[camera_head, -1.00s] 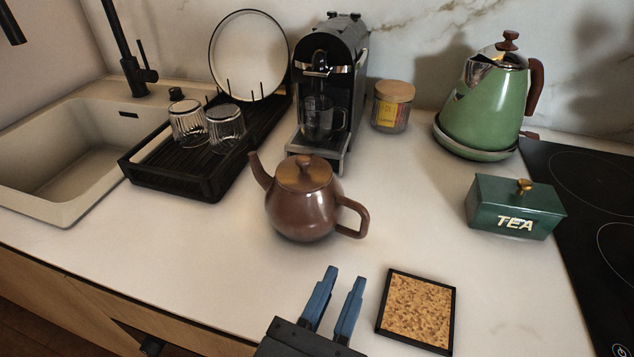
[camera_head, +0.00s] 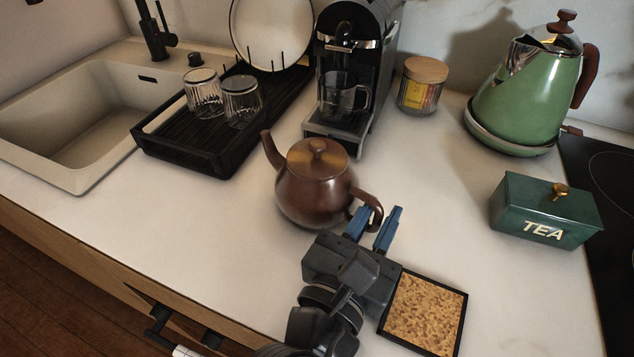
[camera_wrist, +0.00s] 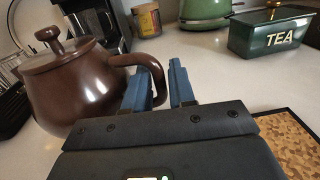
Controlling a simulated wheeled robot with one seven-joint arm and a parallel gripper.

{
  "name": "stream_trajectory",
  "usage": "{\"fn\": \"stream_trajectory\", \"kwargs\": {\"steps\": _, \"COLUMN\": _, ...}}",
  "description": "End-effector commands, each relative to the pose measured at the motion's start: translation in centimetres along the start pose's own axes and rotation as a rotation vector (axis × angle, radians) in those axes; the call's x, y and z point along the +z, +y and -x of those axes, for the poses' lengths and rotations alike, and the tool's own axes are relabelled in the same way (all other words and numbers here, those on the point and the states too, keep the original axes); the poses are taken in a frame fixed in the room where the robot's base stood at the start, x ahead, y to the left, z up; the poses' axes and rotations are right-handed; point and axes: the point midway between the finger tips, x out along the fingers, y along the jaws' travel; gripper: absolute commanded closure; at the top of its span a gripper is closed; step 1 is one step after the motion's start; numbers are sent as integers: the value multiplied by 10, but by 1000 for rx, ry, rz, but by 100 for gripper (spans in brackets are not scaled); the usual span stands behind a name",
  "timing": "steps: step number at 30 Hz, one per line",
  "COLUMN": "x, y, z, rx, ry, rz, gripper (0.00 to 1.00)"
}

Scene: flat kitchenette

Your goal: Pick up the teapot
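The brown teapot (camera_head: 314,190) stands upright on the white counter, spout to the left and handle to the right. In the wrist view the teapot (camera_wrist: 80,90) fills the left side, its handle curving toward my fingers. My gripper (camera_head: 376,224) is at the handle's near right side, its blue fingers apart.
A cork trivet (camera_head: 425,310) lies right of my gripper. A green TEA box (camera_head: 545,212) and green kettle (camera_head: 530,90) stand to the right. A coffee machine (camera_head: 350,70), jar (camera_head: 422,88) and black dish rack (camera_head: 190,150) stand behind. The counter between teapot and TEA box is clear.

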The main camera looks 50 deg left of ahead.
Motion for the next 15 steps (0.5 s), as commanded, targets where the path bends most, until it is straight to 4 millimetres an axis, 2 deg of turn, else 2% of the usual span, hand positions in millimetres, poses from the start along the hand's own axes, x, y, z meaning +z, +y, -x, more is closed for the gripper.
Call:
{"fn": "stream_trajectory", "kwargs": {"steps": 4, "x": 0, "y": 0, "z": -17, "rx": 0, "ry": 1, "rz": 1, "gripper": 76}}
{"fn": "stream_trajectory", "kwargs": {"steps": 12, "x": 0, "y": 0, "z": -20, "rx": 1, "ry": 0, "rz": 0, "gripper": 76}}
{"fn": "stream_trajectory", "kwargs": {"steps": 15, "x": 0, "y": 0, "z": -20, "rx": 1, "ry": 0, "rz": 0, "gripper": 83}}
